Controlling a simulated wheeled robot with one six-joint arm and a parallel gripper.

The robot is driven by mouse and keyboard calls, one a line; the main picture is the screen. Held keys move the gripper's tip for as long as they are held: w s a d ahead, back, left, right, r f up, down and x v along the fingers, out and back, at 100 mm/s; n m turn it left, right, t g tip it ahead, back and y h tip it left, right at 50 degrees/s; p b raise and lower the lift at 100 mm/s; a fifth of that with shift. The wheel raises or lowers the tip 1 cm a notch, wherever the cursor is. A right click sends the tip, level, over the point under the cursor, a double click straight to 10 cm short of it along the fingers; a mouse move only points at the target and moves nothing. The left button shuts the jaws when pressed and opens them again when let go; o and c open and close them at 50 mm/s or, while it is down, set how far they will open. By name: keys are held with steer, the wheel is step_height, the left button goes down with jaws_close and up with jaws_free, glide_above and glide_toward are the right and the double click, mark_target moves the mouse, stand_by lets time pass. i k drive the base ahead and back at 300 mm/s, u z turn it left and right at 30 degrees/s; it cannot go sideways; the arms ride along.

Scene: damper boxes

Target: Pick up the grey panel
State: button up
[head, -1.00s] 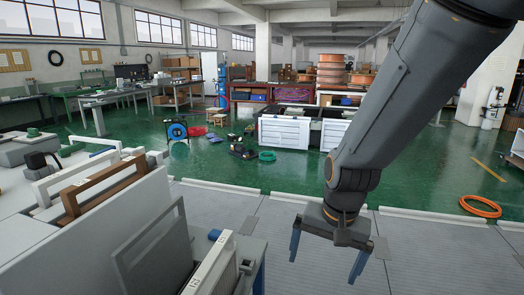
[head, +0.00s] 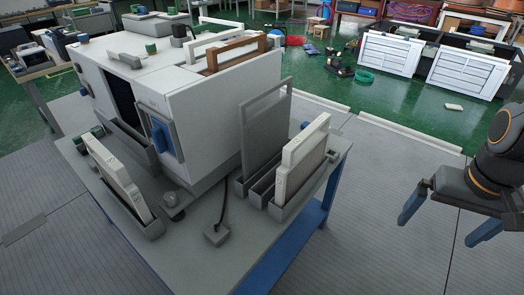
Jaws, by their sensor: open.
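The grey panel (head: 264,140) stands upright in a slotted grey holder (head: 262,190) on the blue-legged table, beside the white box. Its upper end is an open handle frame, and its lower edge is hidden in the holder. My gripper (head: 437,232) is at the right of the head view, its blue fingers spread and nothing between them. It is well to the right of the panel, apart from it and clear of the table.
A white panel (head: 305,148) stands in the holder right beside the grey panel. Another white panel (head: 118,180) stands at the table's left. The white box (head: 190,110) carries white and brown frames (head: 232,55) on top. The floor between table and gripper is clear.

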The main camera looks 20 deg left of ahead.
mark_target(264, 134)
steer(key=z, duration=0.05)
steer(key=k, duration=0.5)
steer(key=z, duration=0.8)
steer(key=i, duration=0.7)
steer(key=u, duration=2.25)
steer(key=i, duration=0.45)
steer(key=u, duration=2.25)
